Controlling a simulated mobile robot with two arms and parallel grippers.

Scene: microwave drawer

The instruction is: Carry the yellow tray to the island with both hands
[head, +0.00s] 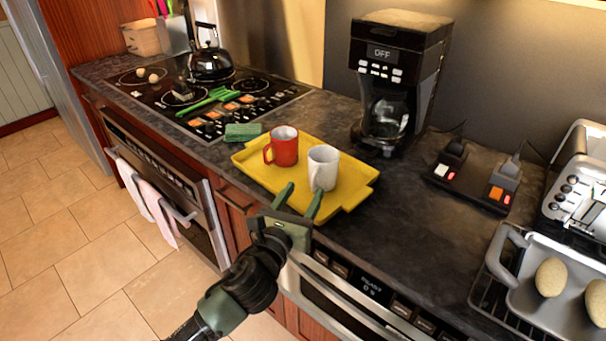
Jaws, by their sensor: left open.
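The yellow tray (344,199) lies flat on the dark countertop, its front edge near the counter's front edge. A red mug (284,147) and a white mug (323,167) stand upright on it. My left gripper (300,199) is open at the tray's front edge, its two green fingers pointing toward the tray below the white mug. I cannot tell whether the fingers touch the tray. My right gripper is not in view. No island is recognisable in this view.
A coffee maker (401,75) stands behind the tray. A green sponge (243,132) lies at its left, near the stove (250,87) with a black kettle (210,60). A toaster (577,190) and a grey pan (530,302) holding potato-like items are at right. Tiled floor (75,240) at left is clear.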

